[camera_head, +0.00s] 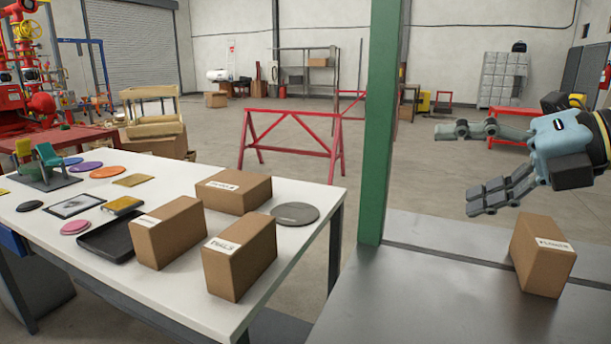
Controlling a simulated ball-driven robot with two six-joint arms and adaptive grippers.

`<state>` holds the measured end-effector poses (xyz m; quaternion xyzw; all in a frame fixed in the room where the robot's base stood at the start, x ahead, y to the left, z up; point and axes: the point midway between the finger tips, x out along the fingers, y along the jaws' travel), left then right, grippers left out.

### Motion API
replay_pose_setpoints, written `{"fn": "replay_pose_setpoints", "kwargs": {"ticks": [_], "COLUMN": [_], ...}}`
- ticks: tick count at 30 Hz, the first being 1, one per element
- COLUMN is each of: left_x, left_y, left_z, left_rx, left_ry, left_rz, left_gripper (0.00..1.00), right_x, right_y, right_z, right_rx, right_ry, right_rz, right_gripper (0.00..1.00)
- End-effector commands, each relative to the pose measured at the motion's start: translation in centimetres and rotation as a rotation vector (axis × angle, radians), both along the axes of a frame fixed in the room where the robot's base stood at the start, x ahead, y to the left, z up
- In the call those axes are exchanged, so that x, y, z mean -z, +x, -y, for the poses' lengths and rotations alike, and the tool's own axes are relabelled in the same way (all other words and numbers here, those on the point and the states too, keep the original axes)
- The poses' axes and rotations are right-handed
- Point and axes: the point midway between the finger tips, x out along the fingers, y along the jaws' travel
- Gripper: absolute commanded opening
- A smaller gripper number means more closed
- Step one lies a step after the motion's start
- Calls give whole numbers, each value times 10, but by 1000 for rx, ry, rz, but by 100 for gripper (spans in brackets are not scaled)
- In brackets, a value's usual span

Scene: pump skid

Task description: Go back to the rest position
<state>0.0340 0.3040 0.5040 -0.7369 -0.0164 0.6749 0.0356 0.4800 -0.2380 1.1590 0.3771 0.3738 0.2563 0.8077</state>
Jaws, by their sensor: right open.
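My right gripper (486,166) comes in from the right edge. Its fingers are spread wide and hold nothing. It hangs in the air above and behind a cardboard box (541,258) that stands on the grey metal surface at the lower right. The box has a white label and is apart from the fingers. My left gripper is not in view.
A white table (290,235) at the left holds several cardboard boxes, a black tray (107,238), a grey disc (295,213) and coloured discs. A green post (378,130) rises between it and the grey surface (430,290). A red trestle (290,140) stands behind on open floor.

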Motion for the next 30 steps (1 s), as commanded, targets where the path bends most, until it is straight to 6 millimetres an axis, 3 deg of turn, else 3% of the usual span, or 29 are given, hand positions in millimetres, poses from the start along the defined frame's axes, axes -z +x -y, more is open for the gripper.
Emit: {"fn": "replay_pose_setpoints", "kwargs": {"ticks": [1,4,7,10,11,14,16,18,21,24,30], "left_x": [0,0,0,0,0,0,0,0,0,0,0], "left_y": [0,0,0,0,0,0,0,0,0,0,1], "left_z": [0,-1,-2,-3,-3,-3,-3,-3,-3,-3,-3], "left_rx": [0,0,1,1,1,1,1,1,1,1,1], "left_ry": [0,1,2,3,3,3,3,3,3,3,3], "left_rz": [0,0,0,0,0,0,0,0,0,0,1], "left_gripper": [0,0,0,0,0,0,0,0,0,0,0], "right_x": [-16,-62,-94,-92,-83,-31,21,72,131,171,217], "right_y": [-6,-11,-12,-10,-10,-20,-38,-62,-102,-140,-208], "right_z": [-23,-40,-19,26,41,88,108,115,108,93,56], "right_rx": [-7,62,235,503,599,957,1223,1458,1716,1898,2127], "right_ry": [160,533,882,1184,1260,1456,1531,1550,1516,1446,1270], "right_rz": [48,149,198,181,161,45,-87,-233,-443,-629,-952], "right_gripper": [100,100,100,100,100,100,100,100,100,100,100]}}
